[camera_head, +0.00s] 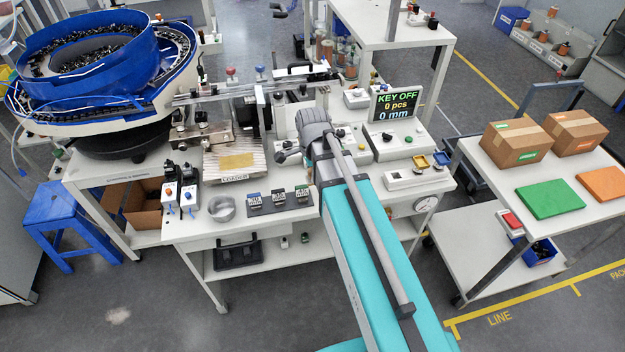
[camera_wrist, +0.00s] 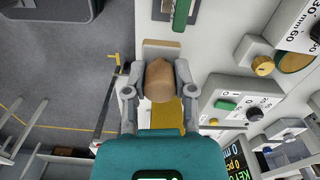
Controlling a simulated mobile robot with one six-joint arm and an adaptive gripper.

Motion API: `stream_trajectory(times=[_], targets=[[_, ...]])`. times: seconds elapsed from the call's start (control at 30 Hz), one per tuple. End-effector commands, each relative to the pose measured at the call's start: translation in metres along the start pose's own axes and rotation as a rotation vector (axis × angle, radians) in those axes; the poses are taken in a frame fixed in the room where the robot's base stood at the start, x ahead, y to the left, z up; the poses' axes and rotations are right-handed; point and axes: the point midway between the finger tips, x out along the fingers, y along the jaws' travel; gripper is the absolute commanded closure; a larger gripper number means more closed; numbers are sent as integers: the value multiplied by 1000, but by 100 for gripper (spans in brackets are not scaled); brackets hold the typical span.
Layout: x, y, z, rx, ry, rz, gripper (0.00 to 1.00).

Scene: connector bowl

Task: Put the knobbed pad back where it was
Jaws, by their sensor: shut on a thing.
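In the wrist view my gripper (camera_wrist: 160,72) is shut on the brown rounded knob (camera_wrist: 159,82) of the knobbed pad, with one finger on each side. A flat tan edge (camera_wrist: 162,44) shows just beyond the knob; I cannot tell whether it belongs to the pad. Most of what lies under the knob is hidden by the knob and my gripper. In the head view my arm covers the gripper's fingers and the held pad.
The loader (camera_head: 235,178) with a yellow patch and a row of small dark blocks (camera_head: 280,200) stand left of my arm. The display (camera_head: 397,103) reads KEY OFF. In the wrist view a green-handled part (camera_wrist: 182,15) and a control box (camera_wrist: 235,105) are close by.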

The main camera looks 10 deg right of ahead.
Motion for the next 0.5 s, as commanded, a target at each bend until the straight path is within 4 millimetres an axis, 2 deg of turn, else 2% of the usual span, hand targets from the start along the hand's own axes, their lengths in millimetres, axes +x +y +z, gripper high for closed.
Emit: stream_trajectory(times=[0.03, 0.17, 0.5], targets=[[8, -13, -5, 1, 0, 0, 100], [18, -34, -14, 1, 0, 0, 100], [51, -56, -25, 1, 0, 0, 100]])
